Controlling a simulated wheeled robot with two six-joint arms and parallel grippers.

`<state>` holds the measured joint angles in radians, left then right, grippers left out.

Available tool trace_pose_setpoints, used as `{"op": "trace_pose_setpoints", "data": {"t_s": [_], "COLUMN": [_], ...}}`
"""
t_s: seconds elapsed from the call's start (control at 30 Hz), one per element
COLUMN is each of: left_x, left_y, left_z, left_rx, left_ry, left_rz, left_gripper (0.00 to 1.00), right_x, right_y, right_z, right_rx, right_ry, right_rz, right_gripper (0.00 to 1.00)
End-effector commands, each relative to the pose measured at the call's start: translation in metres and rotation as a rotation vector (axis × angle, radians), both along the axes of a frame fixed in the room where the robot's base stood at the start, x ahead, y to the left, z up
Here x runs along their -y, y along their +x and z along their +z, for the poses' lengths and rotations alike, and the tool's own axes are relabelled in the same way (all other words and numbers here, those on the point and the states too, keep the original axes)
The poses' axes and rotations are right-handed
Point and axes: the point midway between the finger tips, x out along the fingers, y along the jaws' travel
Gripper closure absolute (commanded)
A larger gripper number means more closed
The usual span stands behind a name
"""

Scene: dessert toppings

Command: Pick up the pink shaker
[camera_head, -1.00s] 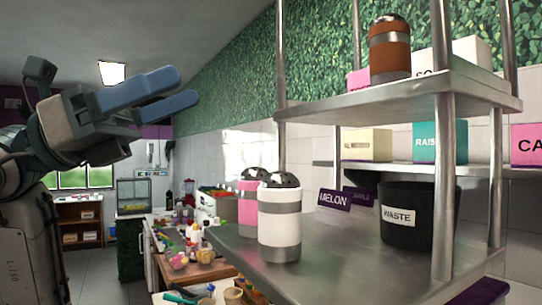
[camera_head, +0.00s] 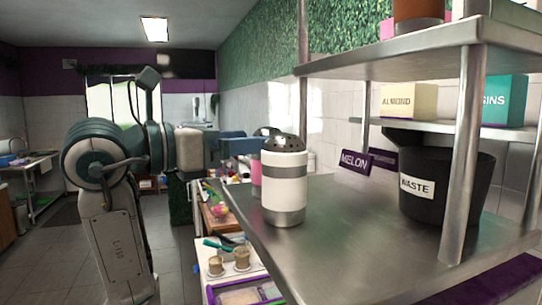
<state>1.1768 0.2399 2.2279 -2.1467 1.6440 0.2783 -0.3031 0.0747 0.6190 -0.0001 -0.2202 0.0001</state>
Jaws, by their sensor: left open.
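The pink shaker (camera_head: 256,175) stands on the metal shelf (camera_head: 345,225), mostly hidden behind the white shaker (camera_head: 284,185). Only a narrow pink strip of it shows at the white shaker's left edge. The white shaker has grey bands and a dark perforated lid, and stands upright near the shelf's left edge. My left gripper (camera_head: 243,143) has blue fingers and is open, pointing right. It appears just beyond the white shaker's lid, at about the height of the shaker tops. Its fingertips are partly hidden, so I cannot tell whether it touches the pink shaker. My right gripper is not in view.
A black waste bin (camera_head: 455,190) and a melon sign (camera_head: 354,162) are on the shelf to the right. A metal post (camera_head: 463,150) and an upper shelf (camera_head: 400,52) rise above. A brown shaker (camera_head: 418,10) is on top. Floor at lower left is clear.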

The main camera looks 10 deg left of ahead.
Motion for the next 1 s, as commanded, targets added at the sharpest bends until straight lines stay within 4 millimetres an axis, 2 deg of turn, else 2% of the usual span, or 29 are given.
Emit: {"op": "trace_pose_setpoints", "data": {"t_s": [0.17, 0.37, 0.57, 0.83, 0.87, 1.0], "left_x": [0.006, 0.021, 0.033, 0.034, 0.034, 0.034], "left_y": [0.008, 0.028, 0.04, 0.041, 0.041, 0.041], "left_z": [0.002, 0.001, -0.002, -0.004, -0.004, -0.004], "left_rx": [-0.004, -0.006, -0.002, 0.0, 0.001, 0.001], "left_ry": [-0.002, -0.004, -0.002, 0.0, -0.001, -0.001], "left_rz": [-0.001, -0.003, -0.001, 0.001, 0.001, 0.001], "left_gripper": [0.25, 0.25, 0.25, 0.25, 0.27, 0.55], "right_x": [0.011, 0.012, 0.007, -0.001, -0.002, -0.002], "right_y": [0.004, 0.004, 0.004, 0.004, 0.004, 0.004], "right_z": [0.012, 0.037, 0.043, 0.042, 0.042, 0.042], "right_rx": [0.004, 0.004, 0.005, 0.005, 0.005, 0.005], "right_ry": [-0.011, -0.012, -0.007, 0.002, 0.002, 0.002], "right_rz": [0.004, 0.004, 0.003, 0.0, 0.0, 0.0], "right_gripper": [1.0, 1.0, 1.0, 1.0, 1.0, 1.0]}}
